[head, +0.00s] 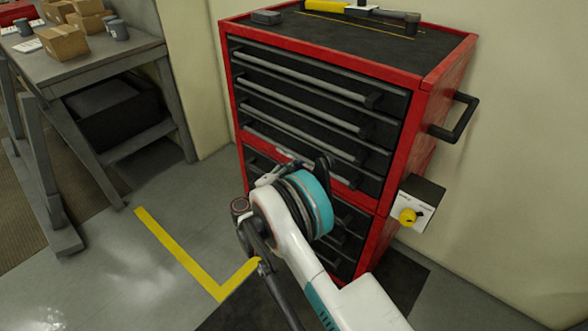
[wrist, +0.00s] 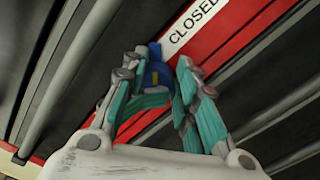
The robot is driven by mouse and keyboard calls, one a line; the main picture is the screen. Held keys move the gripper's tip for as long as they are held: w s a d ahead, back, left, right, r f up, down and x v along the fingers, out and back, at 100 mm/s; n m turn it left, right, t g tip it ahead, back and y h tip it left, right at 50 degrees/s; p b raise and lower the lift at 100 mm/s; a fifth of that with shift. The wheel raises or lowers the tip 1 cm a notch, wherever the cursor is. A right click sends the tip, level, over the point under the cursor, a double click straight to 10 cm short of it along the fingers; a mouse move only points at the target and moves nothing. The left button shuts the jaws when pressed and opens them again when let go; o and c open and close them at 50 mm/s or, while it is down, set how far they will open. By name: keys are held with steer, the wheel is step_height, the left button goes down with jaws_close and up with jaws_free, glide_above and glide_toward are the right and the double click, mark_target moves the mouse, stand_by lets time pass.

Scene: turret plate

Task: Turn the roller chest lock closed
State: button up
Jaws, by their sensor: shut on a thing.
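The red and black roller chest (head: 428,82) stands in the middle of the head view, all its drawers flush. In the wrist view, a blue knob with a yellow mark (wrist: 156,72) sits on the chest's red strip (wrist: 232,42), beside a white label reading CLOSED (wrist: 192,26). My gripper (wrist: 168,88) is shut on the blue knob, its teal fingers on either side. The knob's lower part and the rest of its plate are hidden by the fingers. In the head view my arm hides the knob.
Tools (head: 360,10) lie on top. A workbench (head: 110,62) with cardboard boxes stands at left. The floor between, with a yellow line (head: 180,254), is clear.

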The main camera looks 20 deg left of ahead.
steer(key=shift+a+m, duration=0.1)
steer(key=shift+m, duration=0.5)
steer(key=shift+c, duration=0.2)
steer(key=shift+s+d+m, duration=0.2)
steer(key=shift+m, duration=0.3)
jaws_close()
steer(key=shift+w+a+r, duration=0.2)
steer(key=shift+a, duration=0.3)
steer(key=shift+o, duration=0.5)
jaws_free()
steer(key=shift+w+a, duration=0.15)
steer(key=o, duration=1.1)
steer(key=shift+s+a, duration=0.1)
steer(key=shift+s, duration=0.2)
steer(key=shift+s, duration=0.1)
